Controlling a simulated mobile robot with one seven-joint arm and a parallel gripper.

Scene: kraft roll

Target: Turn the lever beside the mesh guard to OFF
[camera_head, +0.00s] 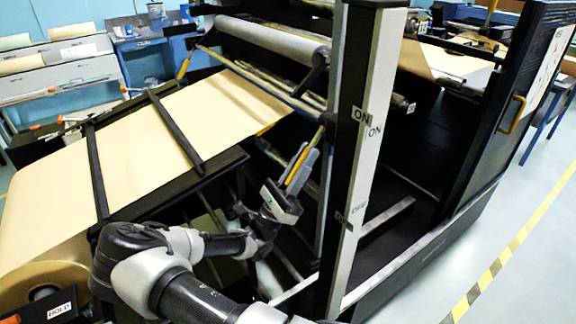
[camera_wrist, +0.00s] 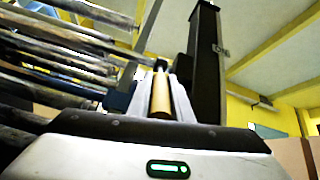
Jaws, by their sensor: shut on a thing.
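The lever has a yellow handle (camera_head: 297,166) that sits between the fingers of my gripper (camera_head: 303,163), left of a black and silver post (camera_head: 365,150). In the wrist view the yellow handle (camera_wrist: 161,96) lies lengthwise between the two grey fingers, and my gripper (camera_wrist: 161,85) is shut on it. The handle slants down and to the left from a dark upper end near the post. ON labels (camera_head: 362,116) are high on the post and OFF labels (camera_head: 358,209) lower down. I cannot clearly make out the mesh guard.
A brown paper web (camera_head: 150,130) runs down to a large roll (camera_head: 45,285) with a HOLD tag (camera_head: 59,309) at the left. Metal rollers (camera_head: 270,40) lie above. A dark cabinet (camera_head: 515,100) stands right. The floor beyond the yellow stripe (camera_head: 500,262) is clear.

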